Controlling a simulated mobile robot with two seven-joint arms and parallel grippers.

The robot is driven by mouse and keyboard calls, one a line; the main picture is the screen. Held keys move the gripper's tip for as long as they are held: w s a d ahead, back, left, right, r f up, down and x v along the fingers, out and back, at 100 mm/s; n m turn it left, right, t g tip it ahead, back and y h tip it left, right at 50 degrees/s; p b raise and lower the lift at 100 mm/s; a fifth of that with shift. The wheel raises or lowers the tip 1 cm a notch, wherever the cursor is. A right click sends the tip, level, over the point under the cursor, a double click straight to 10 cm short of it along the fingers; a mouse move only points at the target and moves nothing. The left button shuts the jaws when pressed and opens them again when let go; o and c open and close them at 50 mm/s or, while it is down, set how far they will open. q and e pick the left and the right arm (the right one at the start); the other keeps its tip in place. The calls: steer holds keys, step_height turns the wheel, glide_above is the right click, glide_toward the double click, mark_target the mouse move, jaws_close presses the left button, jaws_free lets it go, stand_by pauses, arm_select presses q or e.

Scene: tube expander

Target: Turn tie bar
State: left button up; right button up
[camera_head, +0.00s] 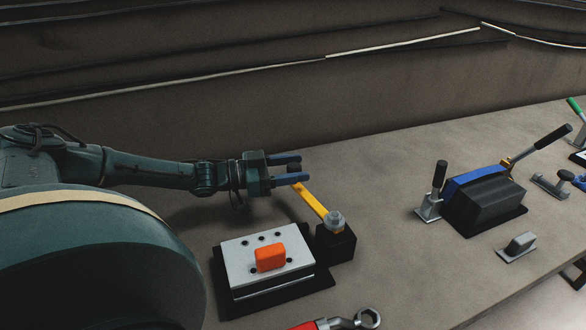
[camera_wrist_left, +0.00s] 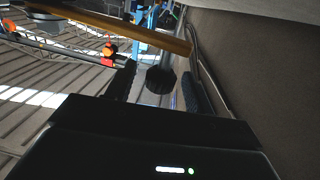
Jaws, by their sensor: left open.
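The tie bar is a yellow bar (camera_head: 311,199) that runs from a grey hex nut on a black block (camera_head: 336,243) up and left to my left gripper (camera_head: 299,170). The gripper's two blue fingers are apart, with a dark handle end between them at the bar's far end. In the left wrist view, a dark round knob (camera_wrist_left: 160,80) shows between the open fingers (camera_wrist_left: 160,92), and the bar (camera_wrist_left: 112,23) crosses beyond it as a brownish-yellow strip. Whether the fingers touch the knob I cannot tell. My right gripper is out of view.
A light plate (camera_head: 240,252) with an orange block (camera_head: 270,258) sits beside the black block. A ring-ended tool (camera_head: 366,318) with a red part lies at the front edge. A blue and black clamp fixture (camera_head: 483,197) stands right. The table between is clear; a wall rises behind.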

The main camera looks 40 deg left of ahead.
arm_select(q)
steer(key=shift+w, duration=0.1)
steer(key=shift+c, duration=0.3)
jaws_close()
